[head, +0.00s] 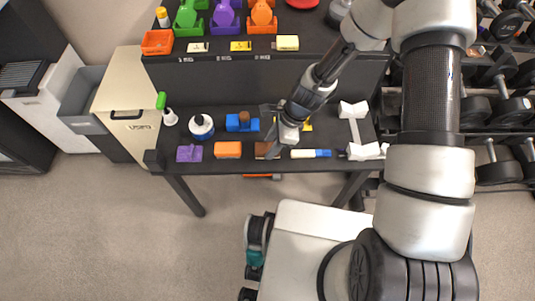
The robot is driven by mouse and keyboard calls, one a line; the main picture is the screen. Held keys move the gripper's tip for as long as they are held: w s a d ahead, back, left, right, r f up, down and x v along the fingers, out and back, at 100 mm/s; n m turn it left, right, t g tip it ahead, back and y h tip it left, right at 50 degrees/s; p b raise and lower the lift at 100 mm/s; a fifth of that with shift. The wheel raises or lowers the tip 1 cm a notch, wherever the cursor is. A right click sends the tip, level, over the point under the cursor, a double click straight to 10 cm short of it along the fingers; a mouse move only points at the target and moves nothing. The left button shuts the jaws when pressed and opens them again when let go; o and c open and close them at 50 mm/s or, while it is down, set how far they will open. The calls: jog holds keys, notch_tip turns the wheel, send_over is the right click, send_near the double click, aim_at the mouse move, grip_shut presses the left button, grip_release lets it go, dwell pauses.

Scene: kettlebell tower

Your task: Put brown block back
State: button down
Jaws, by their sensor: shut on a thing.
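The brown block (262,150) is at the front of the dark lower bench top, just right of the orange block. My gripper (274,148) reaches down over the bench and is shut on the brown block, whose right part the fingers hide. I cannot tell whether the block touches the bench.
The orange block (228,149) is close on the left, with a purple piece (189,153) beyond it. A blue block (242,122) lies behind. A white-and-blue marker (310,153) and a white dumbbell-like piece (354,110) are to the right. A raised shelf (200,73) stands behind.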

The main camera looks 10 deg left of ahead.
jog(key=shift+f, duration=0.15)
dwell(0.3)
jog(key=c, duration=0.9)
grip_release()
jog(key=c, duration=0.4)
jog(key=p+v, duration=0.5)
jog(key=v, duration=0.3)
jog(key=shift+r+p, duration=0.25)
jog(key=shift+p, duration=0.15)
jog(key=shift+w+d+r, duration=0.1)
jog(key=shift+d+r, duration=0.15)
